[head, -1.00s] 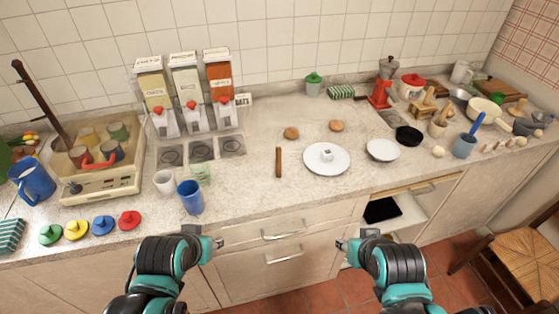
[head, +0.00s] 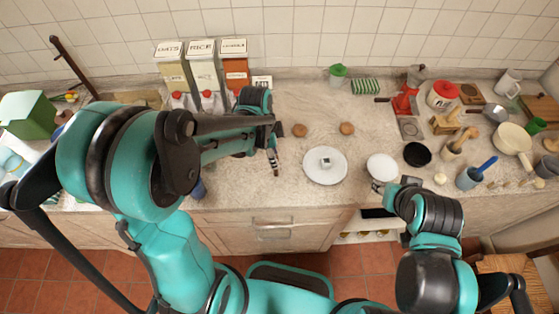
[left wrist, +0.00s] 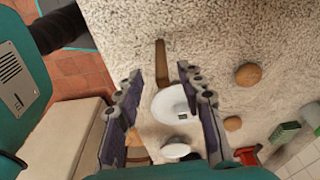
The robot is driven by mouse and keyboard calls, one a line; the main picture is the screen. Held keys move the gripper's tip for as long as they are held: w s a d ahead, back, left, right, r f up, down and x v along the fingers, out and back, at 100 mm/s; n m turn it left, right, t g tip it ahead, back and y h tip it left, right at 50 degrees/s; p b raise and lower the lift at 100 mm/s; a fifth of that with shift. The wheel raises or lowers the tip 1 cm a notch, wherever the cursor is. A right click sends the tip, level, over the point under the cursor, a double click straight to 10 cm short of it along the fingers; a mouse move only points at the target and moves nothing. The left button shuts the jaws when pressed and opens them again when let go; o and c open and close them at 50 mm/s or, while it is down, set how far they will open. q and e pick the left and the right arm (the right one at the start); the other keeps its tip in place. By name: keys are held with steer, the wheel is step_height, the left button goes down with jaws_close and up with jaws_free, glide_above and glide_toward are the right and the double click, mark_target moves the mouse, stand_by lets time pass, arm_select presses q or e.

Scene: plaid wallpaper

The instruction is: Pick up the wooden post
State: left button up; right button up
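The wooden post (left wrist: 161,62) is a short brown stick on the speckled counter (left wrist: 200,30). In the left wrist view it lies ahead of and between the two fingers of my left gripper (left wrist: 159,75), which is open with nothing between its tips. In the head view my left gripper (head: 273,160) reaches down to the counter left of the white plate, and it hides most or all of the post. My right gripper (head: 381,187) is by the counter's front edge, near the small white plate; its fingers are too small to read.
Two round brown pieces (head: 299,130) (head: 346,128) lie behind. A smaller white plate (head: 382,168) and a black bowl (head: 417,154) are further right. Dispensers (head: 202,72) stand at the back left.

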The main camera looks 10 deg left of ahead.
arm_select(q)
steer(key=f, duration=0.2)
steer(key=f+b, duration=0.1)
steer(key=f, duration=0.1)
steer(key=d+f, duration=0.1)
steer(key=f, duration=0.1)
steer(key=shift+w+d+f, duration=0.1)
steer(key=shift+w+f, duration=0.05)
steer(key=shift+w, duration=0.2)
jaws_close()
